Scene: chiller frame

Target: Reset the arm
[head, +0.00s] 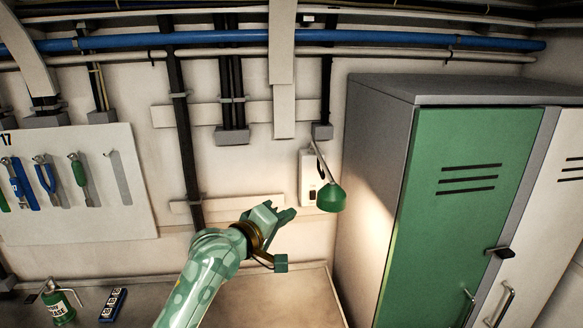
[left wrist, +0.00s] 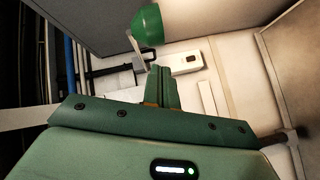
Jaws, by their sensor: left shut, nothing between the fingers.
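My left arm reaches up from the bottom of the head view in patterned green. Its left gripper (head: 290,212) is in front of the wall, left of and a little below a green lamp shade (head: 331,197). The gripper is shut with nothing between the fingers. In the left wrist view the green fingers (left wrist: 161,72) sit together, and the green lamp shade (left wrist: 147,24) shows above them. My right gripper is not in view.
A white wall box (head: 309,178) is behind the lamp. A grey cabinet with a green door (head: 465,200) stands at right. A tool board (head: 115,215) hangs at left. A grease can (head: 59,305) and a blue item (head: 112,304) stand on the bench (head: 285,300).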

